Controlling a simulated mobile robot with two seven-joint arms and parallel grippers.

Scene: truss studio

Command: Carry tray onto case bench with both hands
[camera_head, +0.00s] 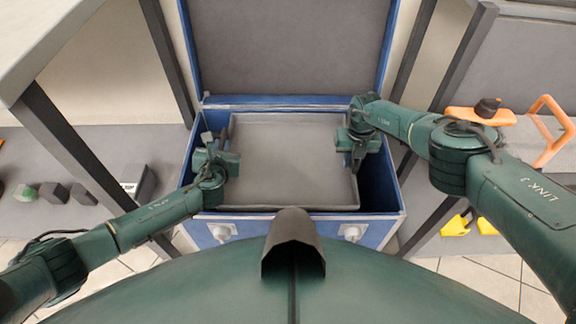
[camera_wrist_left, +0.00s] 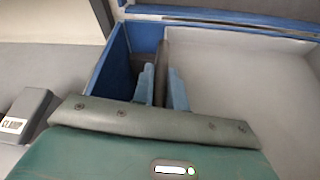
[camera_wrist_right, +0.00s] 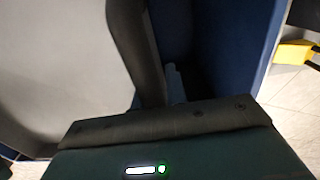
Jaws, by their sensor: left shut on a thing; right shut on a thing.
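The grey tray (camera_head: 290,165) is inside the open blue case (camera_head: 385,225), filling most of its width, with dark gaps at both sides. I cannot tell whether it rests on anything. My left gripper (camera_head: 222,150) is shut on the tray's left wall; in the left wrist view its pale fingers (camera_wrist_left: 160,85) straddle the dark rim of the tray (camera_wrist_left: 240,80). My right gripper (camera_head: 350,150) is shut on the tray's right wall. In the right wrist view the tray's dark rim (camera_wrist_right: 135,45) runs to the jaws, and one pale finger (camera_wrist_right: 174,83) shows beside it.
The case's lid (camera_head: 290,45) stands open at the back. Dark frame posts (camera_head: 62,145) flank the case. The left shelf holds small blocks (camera_head: 55,192) and a labelled box (camera_head: 140,183). An orange frame (camera_head: 550,130) and yellow items (camera_head: 456,226) are at right.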

